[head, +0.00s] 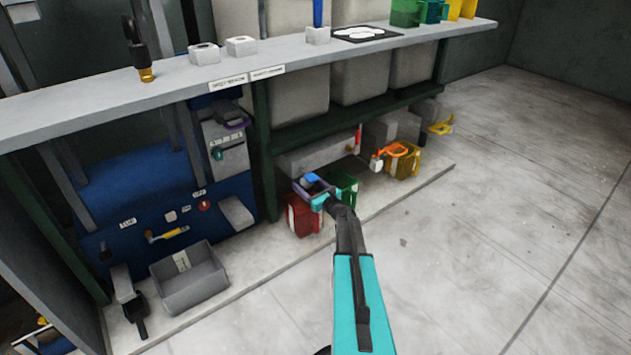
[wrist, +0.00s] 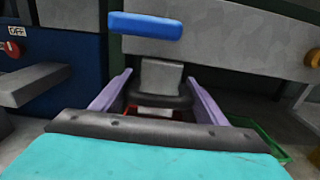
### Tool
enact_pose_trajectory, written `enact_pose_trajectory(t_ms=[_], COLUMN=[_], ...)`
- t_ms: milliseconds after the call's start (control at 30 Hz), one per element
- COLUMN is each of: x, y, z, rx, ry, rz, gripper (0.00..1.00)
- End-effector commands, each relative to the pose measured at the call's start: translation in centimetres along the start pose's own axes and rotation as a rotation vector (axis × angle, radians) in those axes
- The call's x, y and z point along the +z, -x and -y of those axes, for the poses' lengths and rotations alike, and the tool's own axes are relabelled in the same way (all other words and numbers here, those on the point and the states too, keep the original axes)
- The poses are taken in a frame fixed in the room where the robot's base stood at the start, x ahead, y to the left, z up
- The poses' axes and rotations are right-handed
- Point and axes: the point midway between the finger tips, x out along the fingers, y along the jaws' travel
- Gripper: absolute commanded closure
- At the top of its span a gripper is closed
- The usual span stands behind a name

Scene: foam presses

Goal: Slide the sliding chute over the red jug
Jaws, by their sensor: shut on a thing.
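The red jug (head: 301,216) stands on the low ledge under the bench. A strip of the red jug's rim (wrist: 150,112) shows between the walls. My teal and dark gripper (head: 322,199) is at the chute's near end and is shut on it.
The green jug (head: 345,186) stands close to the right of the red jug. A yellow jug (head: 402,163) with an orange chute (head: 397,149) stands farther right. A grey bin (head: 190,280) is at the left. The floor at the right is clear.

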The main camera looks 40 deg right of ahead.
Motion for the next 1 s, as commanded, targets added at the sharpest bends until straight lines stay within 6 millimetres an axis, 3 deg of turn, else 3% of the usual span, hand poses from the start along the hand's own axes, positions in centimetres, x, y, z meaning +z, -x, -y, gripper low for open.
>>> enact_pose_trajectory(t_ms=[333,367,467,833,1000], x=[-0.1,-0.1,-0.1,0.0,0.1], y=[0.0,0.0,0.0,0.2,1.3], z=[-0.8,-0.8,-0.8,-0.5,-0.4], rx=[0.008,0.008,0.008,0.003,0.001], ry=[0.001,0.001,0.0,0.0,0.0], rz=[-0.001,-0.001,-0.001,-0.001,-0.001], gripper=[0.73,0.3,0.15,0.15,0.15])
